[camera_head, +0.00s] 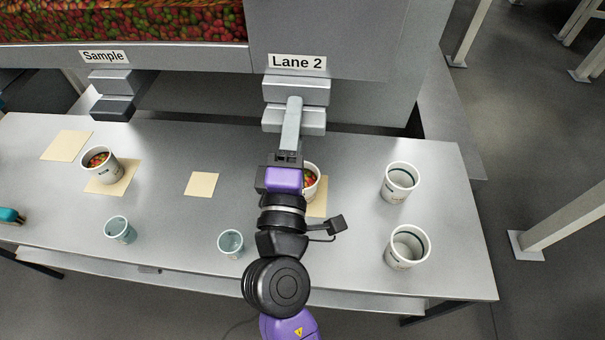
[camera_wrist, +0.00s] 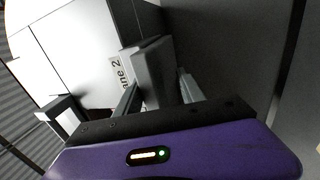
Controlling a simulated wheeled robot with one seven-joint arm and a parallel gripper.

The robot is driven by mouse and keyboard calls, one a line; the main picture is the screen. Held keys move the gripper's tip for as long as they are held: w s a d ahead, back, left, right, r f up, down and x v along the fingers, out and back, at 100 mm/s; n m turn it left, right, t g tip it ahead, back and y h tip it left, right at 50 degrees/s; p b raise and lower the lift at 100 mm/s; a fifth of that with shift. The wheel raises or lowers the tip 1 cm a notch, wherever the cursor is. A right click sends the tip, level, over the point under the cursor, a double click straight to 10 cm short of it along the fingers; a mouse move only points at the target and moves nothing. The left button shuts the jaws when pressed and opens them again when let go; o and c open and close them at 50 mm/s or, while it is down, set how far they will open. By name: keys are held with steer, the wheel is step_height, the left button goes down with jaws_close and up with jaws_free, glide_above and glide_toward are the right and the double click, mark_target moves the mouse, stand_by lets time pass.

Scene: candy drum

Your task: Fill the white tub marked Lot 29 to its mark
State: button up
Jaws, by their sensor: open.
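Several white tubs stand on the steel table, and their small print is too small to read, so I cannot tell which is Lot 29. One tub (camera_head: 311,192) with red and green candies stands under the Lane 2 chute, partly hidden by my arm. Another candy-holding tub (camera_head: 103,173) is at the left, and two tubs (camera_head: 399,190) (camera_head: 405,258) at the right look empty. My gripper (camera_head: 289,154) is open at the lower end of the grey Lane 2 handle (camera_head: 292,122). In the wrist view the handle (camera_wrist: 152,75) lies between the fingers (camera_wrist: 160,92); contact is unclear.
The Sample outlet (camera_head: 112,95) is at the left below the candy drum window (camera_head: 120,20). Two pale blue cups (camera_head: 120,230) (camera_head: 231,243) stand near the front edge. Bare tan squares (camera_head: 67,146) (camera_head: 201,184) lie on the table. A teal object (camera_head: 10,215) is at far left.

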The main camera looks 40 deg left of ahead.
steer(key=shift+w+d+r+t, duration=0.1)
steer(key=shift+w+r+t, duration=0.1)
steer(key=shift+r, duration=0.25)
steer(key=shift+w+r+t, duration=0.1)
steer(key=shift+w+r, duration=0.05)
steer(key=shift+r, duration=0.3)
steer(key=s+d, duration=0.4)
steer(key=s, duration=0.4)
steer(key=shift+d+f, duration=0.15)
steer(key=shift+f, duration=0.3)
